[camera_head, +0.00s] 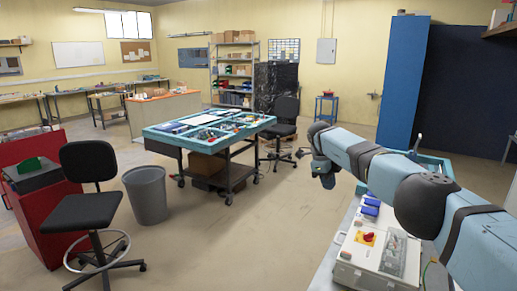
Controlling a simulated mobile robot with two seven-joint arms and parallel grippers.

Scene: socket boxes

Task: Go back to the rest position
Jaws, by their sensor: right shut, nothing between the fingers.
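My right arm comes in from the right edge, above the workbench on the right. My right gripper (326,180) hangs at the far end of this arm, small and dark, past the left edge of that bench. It is shut and empty, and its fingers are hard to make out. My left gripper is not in view. A light-coloured socket box (345,273) with a red switch on a yellow plate stands on the bench, under my right arm. Small blue parts (370,211) lie behind the box. My arm hides part of the bench.
A teal-topped wheeled table (160,136) with tools stands in the middle. A grey bin (148,195), a black stool (82,212) and a red cabinet (30,222) are at left. A black chair (285,112) and a tall blue cabinet (403,80) stand farther back. The central floor is clear.

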